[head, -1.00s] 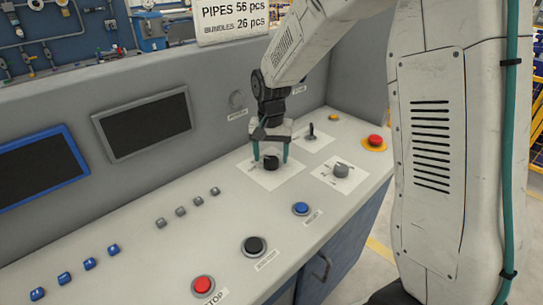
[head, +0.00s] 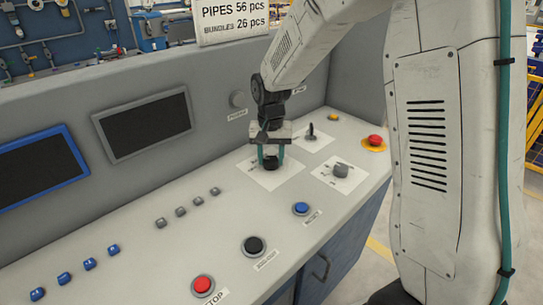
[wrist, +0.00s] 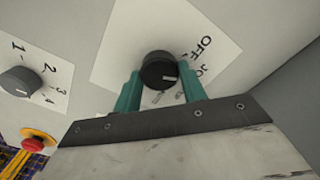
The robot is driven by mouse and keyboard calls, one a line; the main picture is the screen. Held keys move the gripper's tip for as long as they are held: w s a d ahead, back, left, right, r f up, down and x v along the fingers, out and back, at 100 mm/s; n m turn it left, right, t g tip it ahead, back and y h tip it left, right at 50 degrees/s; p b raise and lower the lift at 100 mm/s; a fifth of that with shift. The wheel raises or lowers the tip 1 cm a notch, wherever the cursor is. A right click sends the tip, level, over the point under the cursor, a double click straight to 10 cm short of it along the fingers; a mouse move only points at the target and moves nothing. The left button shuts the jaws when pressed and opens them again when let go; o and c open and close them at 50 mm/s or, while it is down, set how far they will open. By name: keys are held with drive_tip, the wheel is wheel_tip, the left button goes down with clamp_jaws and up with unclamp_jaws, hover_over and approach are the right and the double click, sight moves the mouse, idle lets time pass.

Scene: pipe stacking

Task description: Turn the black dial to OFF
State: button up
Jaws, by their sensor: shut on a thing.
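The black dial (head: 270,164) sits on a white label plate (head: 285,178) on the console top.
A grey numbered dial (head: 341,170), a small black lever (head: 311,132) and a red emergency button (head: 375,140) are close by. Blue (head: 301,208), black (head: 254,245) and red (head: 202,285) buttons line the front. The console's back panel (head: 215,85) rises behind.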

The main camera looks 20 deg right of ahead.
sight(271, 159)
drive_tip(key=n, duration=0.6)
drive_tip(key=shift+n, duration=0.4)
idle(0.3)
drive_tip(key=o, duration=1)
drive_tip(key=shift+r, duration=3.95)
